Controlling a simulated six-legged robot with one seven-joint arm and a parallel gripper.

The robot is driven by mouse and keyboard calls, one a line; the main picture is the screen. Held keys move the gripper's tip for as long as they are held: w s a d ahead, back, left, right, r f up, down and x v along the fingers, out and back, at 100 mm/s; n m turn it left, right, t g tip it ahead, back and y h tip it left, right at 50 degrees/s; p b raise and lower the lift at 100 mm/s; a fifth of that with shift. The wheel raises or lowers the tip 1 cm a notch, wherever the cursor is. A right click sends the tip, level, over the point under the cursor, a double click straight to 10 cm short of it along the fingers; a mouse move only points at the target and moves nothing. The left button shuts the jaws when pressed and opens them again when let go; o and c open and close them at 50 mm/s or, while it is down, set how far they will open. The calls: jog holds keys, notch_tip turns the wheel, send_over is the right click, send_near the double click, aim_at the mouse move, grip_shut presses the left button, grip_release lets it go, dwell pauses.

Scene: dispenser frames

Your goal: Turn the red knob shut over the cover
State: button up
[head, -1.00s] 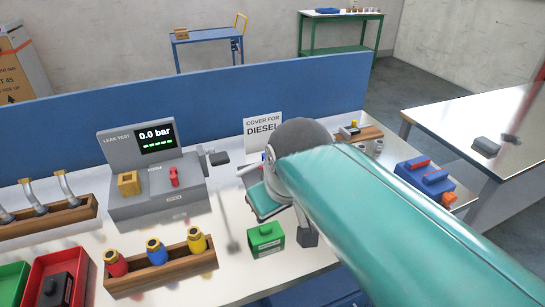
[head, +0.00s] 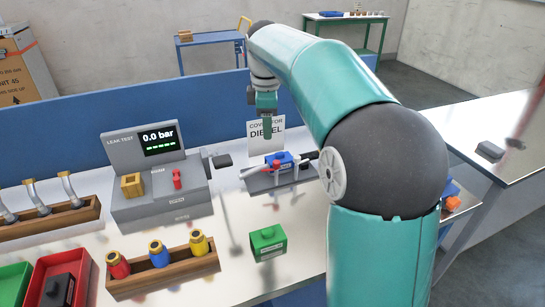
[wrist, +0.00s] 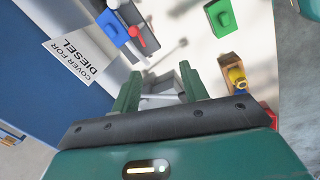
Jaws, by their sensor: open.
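The blue block (head: 281,159), seemingly the cover, sits on a dark base with white pipes on the bench, before the "COVER FOR DIESEL" sign (head: 265,134). A small red part (head: 276,163), apparently the knob, shows at its front. In the wrist view the blue block (wrist: 112,28) is at the top, with the red part (wrist: 134,31) beside it; how the knob is turned is too small to tell. My gripper (head: 267,132) points down in front of the sign, above and behind the block. Its fingers (wrist: 158,92) are apart and empty.
The leak tester (head: 160,200) reads 0.0 bar and carries another red piece (head: 177,178). A green block (head: 267,243) stands at the front, near a wooden rack (head: 165,275) of coloured fittings. A blue panel (head: 80,145) runs behind the bench. My arm hides the bench's right part.

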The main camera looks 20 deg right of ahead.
aim_at(277, 161)
jog(key=w+d+f+n+g, duration=0.1)
jog(key=w+d+f+n, duration=0.35)
jog(key=w+d, duration=0.2)
jog(key=shift+m+y, duration=0.25)
jog(key=shift+y, duration=0.05)
jog(key=f, duration=0.9)
jog(key=a+f, duration=0.1)
jog(key=f, duration=0.3)
jog(key=shift+w+f, duration=0.25)
jog(key=shift+f, duration=0.15)
grip_shut()
